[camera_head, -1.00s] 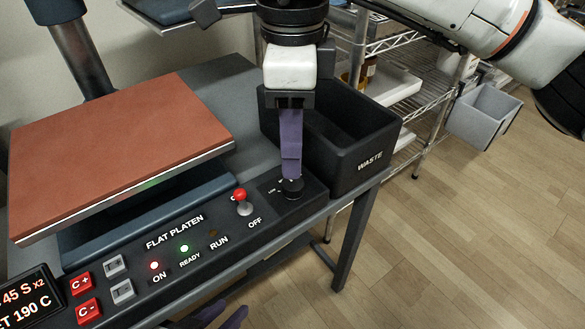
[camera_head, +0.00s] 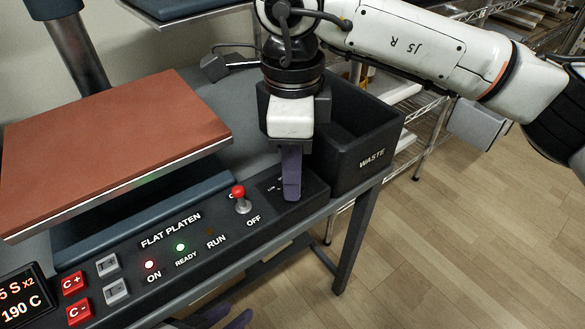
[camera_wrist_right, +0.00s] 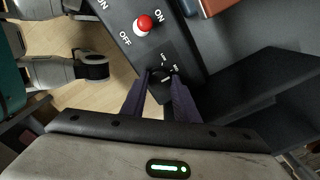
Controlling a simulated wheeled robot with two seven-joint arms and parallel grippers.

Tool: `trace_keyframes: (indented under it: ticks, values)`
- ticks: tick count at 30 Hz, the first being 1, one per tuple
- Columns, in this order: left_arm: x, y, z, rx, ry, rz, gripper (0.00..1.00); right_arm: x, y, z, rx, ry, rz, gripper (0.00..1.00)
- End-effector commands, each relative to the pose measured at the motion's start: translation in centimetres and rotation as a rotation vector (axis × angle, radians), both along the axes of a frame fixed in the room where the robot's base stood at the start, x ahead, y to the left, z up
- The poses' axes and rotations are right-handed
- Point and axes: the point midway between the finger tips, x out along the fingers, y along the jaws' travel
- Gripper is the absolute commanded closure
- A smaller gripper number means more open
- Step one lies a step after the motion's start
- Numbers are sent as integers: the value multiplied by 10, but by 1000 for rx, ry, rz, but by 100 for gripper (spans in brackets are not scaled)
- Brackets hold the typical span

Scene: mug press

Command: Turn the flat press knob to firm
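The flat press knob (camera_wrist_right: 160,74) is a small dark dial at the right end of the flat platen panel. Small white labels sit beside it; the pointer's setting is too small to read. My right gripper (camera_wrist_right: 160,78) points down at the knob, its purple fingers on either side with a gap between them. I cannot see whether they touch it. In the head view, the right gripper (camera_head: 291,196) hides the knob behind a finger. My left gripper (camera_head: 224,318) shows only as purple fingertips at the bottom edge, too cropped to judge.
A red-capped toggle switch (camera_head: 240,198) stands just left of the knob. The black waste bin (camera_head: 365,150) stands close behind and right. The press's red-brown platen (camera_head: 110,150) is at left. Lit ON and READY lamps are on the panel. Floor is clear at right.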

Motion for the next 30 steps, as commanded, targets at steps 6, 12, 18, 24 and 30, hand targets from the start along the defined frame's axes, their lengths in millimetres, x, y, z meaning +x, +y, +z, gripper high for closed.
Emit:
trace_keyframes:
  ticks: [6, 12, 18, 24, 30]
  values:
    - [0, 0, 0, 0, 0, 0, 69, 0, 0, 0, 0, 0, -10, 95]
    - [0, 0, 0, 0, -1, 0, 69, 0, 0, 1, 1, 0, -75, 95]
    - [0, 0, 0, 0, -2, 2, 69, 0, 0, 1, 2, 0, -212, 95]
    - [0, 0, 0, -1, -2, 1, 69, 0, 0, 1, 2, 1, -393, 95]
    - [0, 0, -1, 0, 0, 0, 69, 0, 0, 1, 1, 0, -568, 95]
